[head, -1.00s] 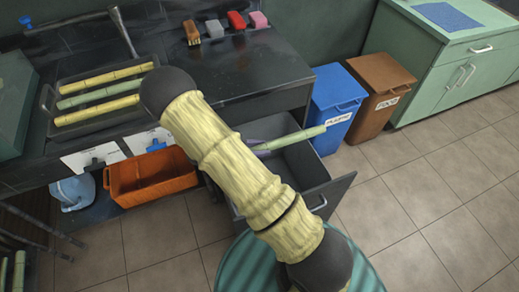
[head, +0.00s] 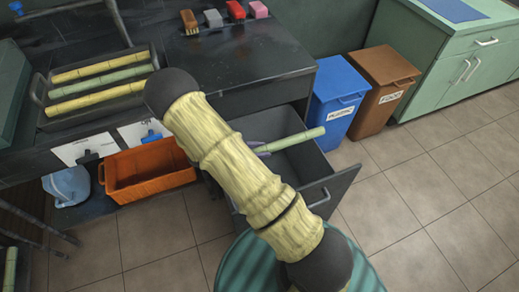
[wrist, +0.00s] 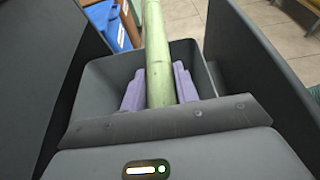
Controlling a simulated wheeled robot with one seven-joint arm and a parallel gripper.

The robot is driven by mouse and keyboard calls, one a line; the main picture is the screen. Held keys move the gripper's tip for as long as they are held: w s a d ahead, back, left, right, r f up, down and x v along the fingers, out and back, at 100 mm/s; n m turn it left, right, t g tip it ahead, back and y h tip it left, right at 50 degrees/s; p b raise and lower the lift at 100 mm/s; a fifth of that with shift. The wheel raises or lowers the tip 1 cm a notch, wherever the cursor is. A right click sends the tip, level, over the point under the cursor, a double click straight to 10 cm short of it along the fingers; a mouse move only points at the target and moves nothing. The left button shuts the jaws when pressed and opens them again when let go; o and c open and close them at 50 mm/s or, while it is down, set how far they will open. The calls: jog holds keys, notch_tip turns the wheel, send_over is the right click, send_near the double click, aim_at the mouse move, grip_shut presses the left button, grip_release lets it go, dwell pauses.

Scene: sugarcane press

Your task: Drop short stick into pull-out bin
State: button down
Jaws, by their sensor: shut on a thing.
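The short stick (head: 297,141) is pale green and lies across the open top of the grey pull-out bin (head: 318,186) in the head view. My gripper (head: 259,148) is shut on it, its purple fingers partly hidden behind my arm. In the wrist view the stick (wrist: 157,55) runs away from me between the two purple fingers (wrist: 158,88). The grey bin's inside (wrist: 105,75) shows around and below them. The stick's far end points toward the blue bin. I cannot tell whether the stick touches the bin's rim.
A blue bin (head: 338,92) and a brown bin (head: 384,75) stand right of the pull-out bin. A tray (head: 153,63) with several cane sticks is on the dark counter (head: 250,62). An orange tub (head: 148,172) sits below. Tiled floor is free at right.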

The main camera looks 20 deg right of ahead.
jog(key=shift+r, duration=0.1)
jog(key=c, duration=1)
grip_release()
jog(key=p+v, duration=0.1)
jog(key=v, duration=1.6)
jog(key=shift+a, duration=0.2)
jog(key=shift+r, duration=0.1)
